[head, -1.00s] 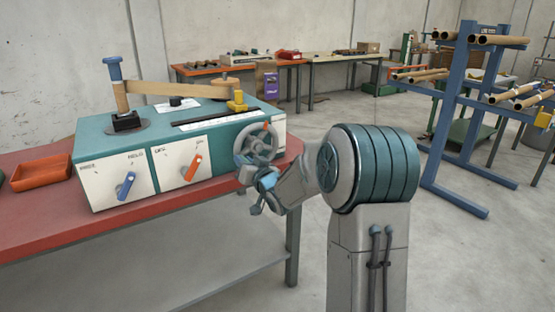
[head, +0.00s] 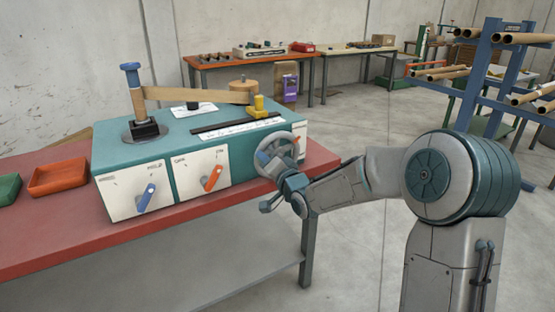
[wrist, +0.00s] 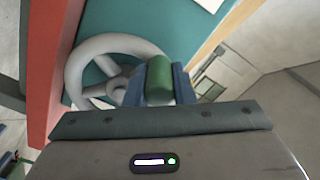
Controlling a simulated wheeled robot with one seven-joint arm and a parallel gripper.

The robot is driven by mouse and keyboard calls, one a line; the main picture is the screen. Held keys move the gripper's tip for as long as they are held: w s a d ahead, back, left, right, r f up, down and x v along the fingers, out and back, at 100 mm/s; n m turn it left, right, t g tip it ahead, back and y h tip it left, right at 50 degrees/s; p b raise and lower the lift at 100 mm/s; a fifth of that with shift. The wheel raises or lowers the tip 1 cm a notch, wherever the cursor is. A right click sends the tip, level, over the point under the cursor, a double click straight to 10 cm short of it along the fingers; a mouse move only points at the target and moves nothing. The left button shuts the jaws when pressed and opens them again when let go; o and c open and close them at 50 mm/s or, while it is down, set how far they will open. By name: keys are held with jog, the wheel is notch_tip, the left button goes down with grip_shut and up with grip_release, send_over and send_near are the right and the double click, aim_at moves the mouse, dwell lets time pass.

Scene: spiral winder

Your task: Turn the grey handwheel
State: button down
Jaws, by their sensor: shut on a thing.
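The grey handwheel (head: 291,137) is on the right end of a teal machine box (head: 185,155) with a white front. In the wrist view the handwheel rim (wrist: 78,62) is left of and behind the jaws. A green cylindrical grip (wrist: 160,75) sits between the blue-grey jaws of my gripper (wrist: 160,90), which are shut on it. It appears to be the wheel's handle, but its join to the rim is hidden. In the head view my gripper (head: 287,182) is at the lower part of the wheel and covers some of it.
The machine stands on a red-topped table (head: 60,235). Its front has a blue lever (head: 146,197) and an orange lever (head: 212,178). An orange tray (head: 58,178) lies at left. A blue rack with tubes (head: 480,75) stands at right. The floor between is open.

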dwell(0.3)
jog(key=c, duration=1.2)
grip_release()
jog(key=shift+c, duration=0.2)
jog(key=shift+s+d, duration=0.35)
jog(key=shift+s, duration=0.05)
jog(key=p+v, duration=0.1)
jog(key=v, duration=1.1)
jog(key=shift+s, duration=0.45)
jog(key=shift+d+p, duration=0.1)
jog(key=shift+p, duration=0.2)
